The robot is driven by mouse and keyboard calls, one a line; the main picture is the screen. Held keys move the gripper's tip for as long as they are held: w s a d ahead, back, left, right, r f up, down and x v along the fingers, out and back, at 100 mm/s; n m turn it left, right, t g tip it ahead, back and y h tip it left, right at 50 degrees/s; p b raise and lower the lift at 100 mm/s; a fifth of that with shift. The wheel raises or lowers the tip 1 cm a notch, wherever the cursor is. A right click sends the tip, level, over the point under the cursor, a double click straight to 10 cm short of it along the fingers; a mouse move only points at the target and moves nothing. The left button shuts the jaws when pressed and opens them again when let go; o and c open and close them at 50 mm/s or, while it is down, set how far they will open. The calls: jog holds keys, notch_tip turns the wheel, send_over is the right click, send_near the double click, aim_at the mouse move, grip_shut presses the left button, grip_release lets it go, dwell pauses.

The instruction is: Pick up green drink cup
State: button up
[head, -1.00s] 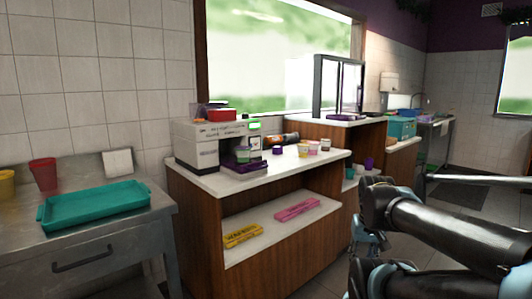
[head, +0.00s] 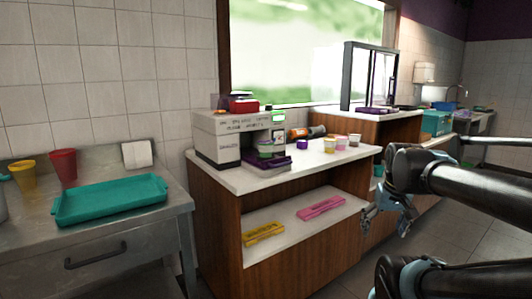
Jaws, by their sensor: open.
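My gripper (head: 372,222) hangs at the right, in front of the counter's right end. It is open and empty, and well apart from any cup. A red cup (head: 63,165) and a yellow cup (head: 21,175) stand on the steel table at the left.
The white-topped counter (head: 225,178) holds a white machine (head: 218,140), a purple cup (head: 302,145), several small cups and a dark bottle (head: 298,133). A teal tray (head: 110,200) lies on the steel table. Yellow (head: 263,234) and pink (head: 320,208) items lie on the shelf below.

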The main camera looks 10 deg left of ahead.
jog(key=w+a+r+n+y, duration=0.1)
jog(key=w+a+r+n, duration=0.1)
jog(key=w+a+r, duration=0.65)
notch_tip(320, 180, up, 21)
jog(key=n+t+y, duration=0.1)
jog(key=n+y, duration=0.2)
jog(key=n, duration=0.3)
send_over(267, 142)
jog(key=s+d, duration=0.6)
jog(key=x, duration=1.1)
jog(key=shift+w+a, duration=0.3)
jog(key=shift+a, duration=0.05)
jog(key=shift+x, duration=2.65)
jog(key=shift+w, duration=0.15)
jog(key=shift+d, duration=0.1)
jog(key=c, duration=1.3)
jog(key=shift+c, duration=0.4)
